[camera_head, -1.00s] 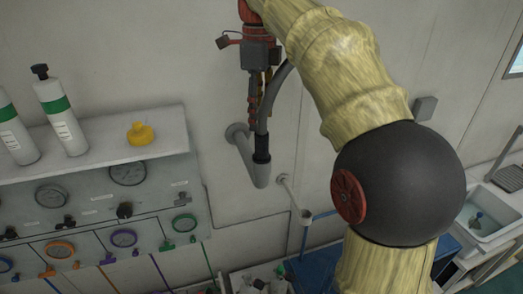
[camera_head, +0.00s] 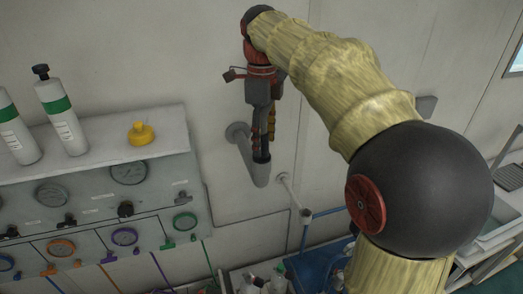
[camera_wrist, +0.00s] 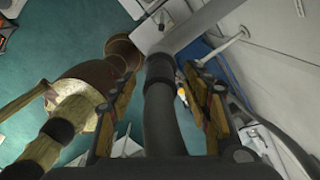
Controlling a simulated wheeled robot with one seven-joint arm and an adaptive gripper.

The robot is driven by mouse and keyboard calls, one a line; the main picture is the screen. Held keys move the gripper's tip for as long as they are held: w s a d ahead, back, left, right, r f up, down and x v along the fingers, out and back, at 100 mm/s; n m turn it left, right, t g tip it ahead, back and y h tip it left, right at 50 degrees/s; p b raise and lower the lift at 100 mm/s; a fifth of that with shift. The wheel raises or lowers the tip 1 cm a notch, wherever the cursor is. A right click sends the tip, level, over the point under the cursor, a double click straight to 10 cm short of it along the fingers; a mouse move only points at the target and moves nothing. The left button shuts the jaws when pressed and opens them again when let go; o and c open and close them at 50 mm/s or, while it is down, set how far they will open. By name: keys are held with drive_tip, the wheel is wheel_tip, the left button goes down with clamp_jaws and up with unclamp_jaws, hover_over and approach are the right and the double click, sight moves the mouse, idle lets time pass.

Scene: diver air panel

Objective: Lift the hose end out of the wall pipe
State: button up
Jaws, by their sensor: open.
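The grey wall pipe (camera_head: 246,152) juts from the wall and bends up to an open mouth, right of the gauge panel. The dark hose end (camera_head: 262,157) sits in that mouth. In the wrist view the grey hose (camera_wrist: 164,122) runs between the fingers to its dark collar (camera_wrist: 160,68), with the pipe (camera_wrist: 205,28) beyond. My gripper (camera_head: 263,138) points down just above the pipe mouth. Its open fingers stand on either side of the hose in the wrist view (camera_wrist: 160,76); I cannot tell whether either touches it. The gripper hides the upper hose in the head view.
A shelf (camera_head: 90,145) with white cylinders (camera_head: 60,118) and a yellow object (camera_head: 140,133) tops the gauge panel (camera_head: 100,210) at left. A thin pipe (camera_head: 293,190) leaves the wall just right of the hose. A sink (camera_head: 490,220) stands at far right.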

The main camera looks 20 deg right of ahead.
drive_tip(key=shift+c, duration=1.1)
clamp_jaws()
